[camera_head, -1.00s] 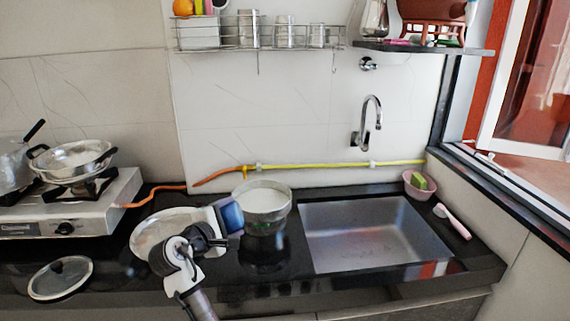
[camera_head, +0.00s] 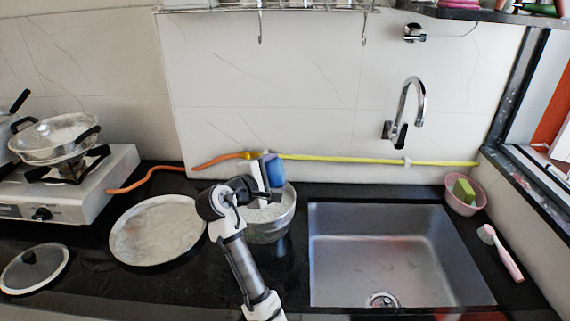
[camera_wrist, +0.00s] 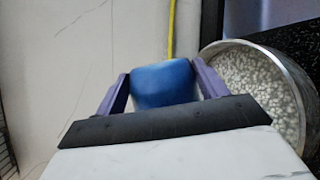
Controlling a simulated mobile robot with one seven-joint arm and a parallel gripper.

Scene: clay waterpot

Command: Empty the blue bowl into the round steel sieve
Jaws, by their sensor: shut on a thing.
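The blue bowl (camera_head: 274,170) is held in my gripper (camera_head: 262,182) above the left back part of a round steel vessel (camera_head: 268,235), which looks like the sieve. The bowl looks turned on its side; its inside is hidden, so I cannot tell what it holds. In the wrist view the bowl (camera_wrist: 163,86) sits between the two purple fingers of my gripper (camera_wrist: 162,76). The vessel's steel rim (camera_wrist: 298,92) is at the right there, with speckled white grains inside. My gripper hides part of the vessel in the head view.
A large round plate (camera_head: 152,260) lies left of the vessel, and a glass lid (camera_head: 35,268) lies farther left. The stove with a pan (camera_head: 55,135) is at the left. The sink (camera_head: 390,285) is at the right. A yellow and orange hose (camera_head: 340,159) runs along the wall.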

